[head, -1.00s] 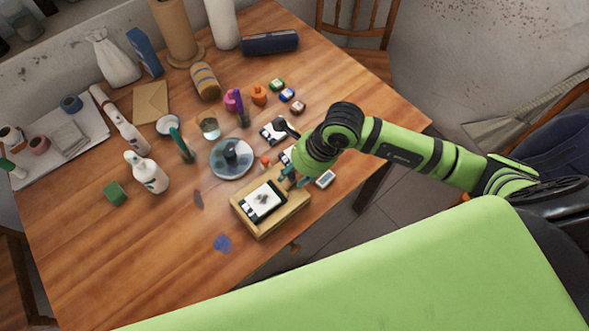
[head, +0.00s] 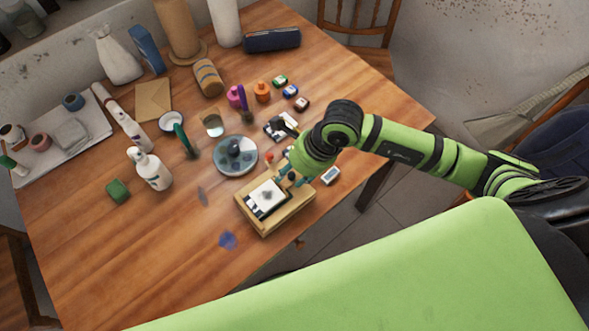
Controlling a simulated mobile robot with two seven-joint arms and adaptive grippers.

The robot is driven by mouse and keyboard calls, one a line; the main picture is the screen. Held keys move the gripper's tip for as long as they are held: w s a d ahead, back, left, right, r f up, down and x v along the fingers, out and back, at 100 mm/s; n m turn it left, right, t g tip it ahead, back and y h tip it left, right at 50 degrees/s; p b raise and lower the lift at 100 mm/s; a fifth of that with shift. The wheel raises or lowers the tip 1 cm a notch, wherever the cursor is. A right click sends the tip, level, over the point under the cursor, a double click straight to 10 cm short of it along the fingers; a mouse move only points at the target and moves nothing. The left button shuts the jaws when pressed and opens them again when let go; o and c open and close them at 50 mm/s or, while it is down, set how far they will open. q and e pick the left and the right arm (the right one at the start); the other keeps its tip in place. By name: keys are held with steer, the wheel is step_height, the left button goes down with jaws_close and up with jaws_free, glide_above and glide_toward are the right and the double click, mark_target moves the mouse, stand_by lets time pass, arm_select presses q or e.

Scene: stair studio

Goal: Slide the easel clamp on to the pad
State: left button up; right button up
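The small wooden easel (head: 286,214) lies at the front edge of the table in the head view. The pad (head: 267,196), a white sheet with a dark smudge and dark edging, lies on it. My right gripper (head: 291,181) is at the easel's upper right edge, beside the pad. Its wrist covers much of it from above, so I cannot tell whether its fingers are open or shut. I cannot make out the clamp clearly; the fingers and wrist may hide it. My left gripper is not in view.
A round grey dish (head: 219,165) with a dark knob stands just behind the easel. A small white block (head: 331,175) lies right of my gripper near the table edge. Jars, bottles and a cup crowd the back and left. The table's front left (head: 110,255) is clear.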

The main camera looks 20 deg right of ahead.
steer(key=v, duration=1.2)
steer(key=shift+s+a, duration=0.1)
steer(key=shift+a, duration=0.05)
